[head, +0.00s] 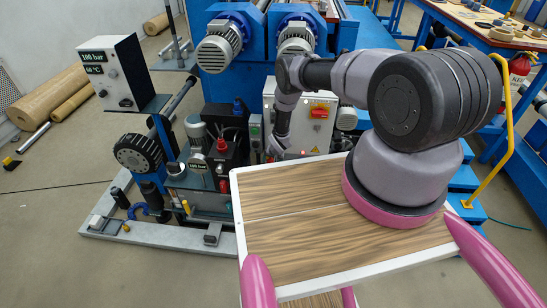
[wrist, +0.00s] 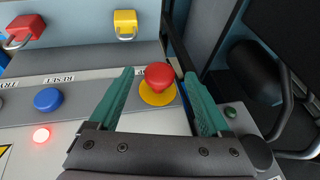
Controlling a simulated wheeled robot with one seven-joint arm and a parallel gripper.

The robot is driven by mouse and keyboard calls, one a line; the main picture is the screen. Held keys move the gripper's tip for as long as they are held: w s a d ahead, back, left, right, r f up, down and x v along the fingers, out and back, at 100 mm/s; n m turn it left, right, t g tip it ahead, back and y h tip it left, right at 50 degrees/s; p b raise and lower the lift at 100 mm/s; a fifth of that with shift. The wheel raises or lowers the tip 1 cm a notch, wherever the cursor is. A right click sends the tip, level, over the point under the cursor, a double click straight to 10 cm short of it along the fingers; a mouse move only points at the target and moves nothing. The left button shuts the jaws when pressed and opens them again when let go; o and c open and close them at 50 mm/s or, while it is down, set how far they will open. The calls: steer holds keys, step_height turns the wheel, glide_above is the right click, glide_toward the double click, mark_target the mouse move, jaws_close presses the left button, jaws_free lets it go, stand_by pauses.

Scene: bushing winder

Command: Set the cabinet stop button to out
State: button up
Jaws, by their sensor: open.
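The stop button (wrist: 159,75) is a red mushroom head on a yellow round plate (wrist: 157,94), on the sloping grey panel of the cabinet in the wrist view. I cannot tell whether it is pressed in or out. My gripper (wrist: 162,76) is open, with one teal finger on each side of the button and no clear contact. In the head view my gripper (head: 275,148) is at the lower left of the light grey cabinet (head: 297,125); the button is not distinguishable there.
Red (wrist: 25,30) and yellow (wrist: 125,22) padlocks hang behind. A dark hose (wrist: 295,125) is at right.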

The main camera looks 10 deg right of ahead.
steer(key=v, duration=0.9)
steer(key=shift+r, duration=0.1)
